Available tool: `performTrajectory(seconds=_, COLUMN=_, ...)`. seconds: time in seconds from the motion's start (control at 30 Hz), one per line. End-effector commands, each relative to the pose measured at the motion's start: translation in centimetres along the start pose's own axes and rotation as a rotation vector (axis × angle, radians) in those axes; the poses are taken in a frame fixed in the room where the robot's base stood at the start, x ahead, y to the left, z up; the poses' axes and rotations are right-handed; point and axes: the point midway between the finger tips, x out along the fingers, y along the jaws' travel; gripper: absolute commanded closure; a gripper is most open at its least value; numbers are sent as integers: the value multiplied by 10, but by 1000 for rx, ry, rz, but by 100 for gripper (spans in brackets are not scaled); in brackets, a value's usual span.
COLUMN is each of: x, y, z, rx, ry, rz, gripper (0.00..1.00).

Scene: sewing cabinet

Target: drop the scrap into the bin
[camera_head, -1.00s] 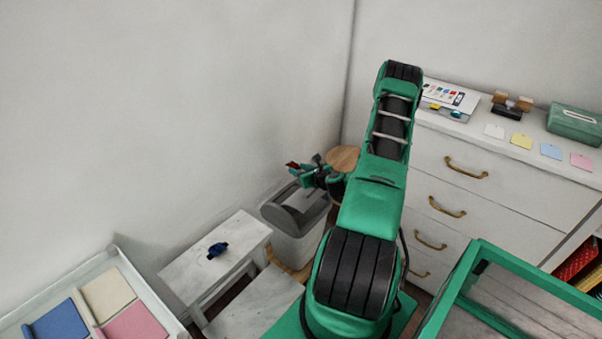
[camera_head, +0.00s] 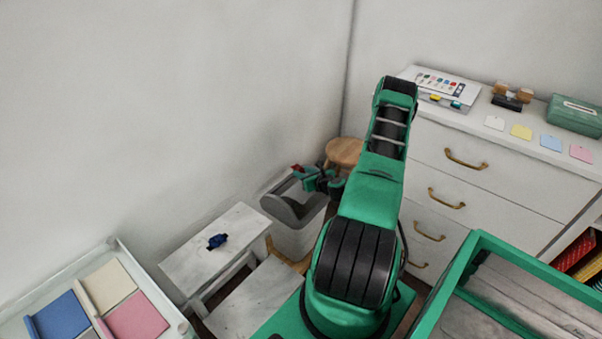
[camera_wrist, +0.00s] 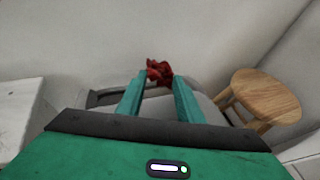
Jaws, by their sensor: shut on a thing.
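A crumpled dark red scrap (camera_wrist: 159,71) is held between the tips of my gripper (camera_wrist: 158,84) in the wrist view. It also shows as a small red spot in the head view (camera_head: 296,168). My gripper (camera_head: 308,174) is shut on the scrap, above the bin. The bin (camera_head: 296,238) is light grey with a darker grey top, standing by the left wall. Its top looks open in the head view, with the dark rim (camera_head: 290,211) showing. In the wrist view the bin's rim (camera_wrist: 97,98) lies below and behind the fingers, partly hidden by them.
A round wooden stool (camera_head: 343,151) stands just right of the bin. A white bench (camera_head: 217,250) with a small dark blue object (camera_head: 217,241) is to the left. A white drawer cabinet (camera_head: 500,180) stands at the right. A tray of coloured squares (camera_head: 110,250) is at lower left.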

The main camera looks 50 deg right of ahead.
Motion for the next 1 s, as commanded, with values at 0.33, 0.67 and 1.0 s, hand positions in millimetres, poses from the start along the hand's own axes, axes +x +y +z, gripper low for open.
performTrajectory(seconds=0.33, x=0, y=0, z=0, rx=0, ry=0, rz=0, gripper=45)
performTrajectory(seconds=0.67, x=-5, y=0, z=0, rx=1, ry=1, rz=-1, gripper=45)
performTrajectory(seconds=1.0, x=-61, y=-1, z=0, rx=4, ry=1, rz=-3, gripper=45)
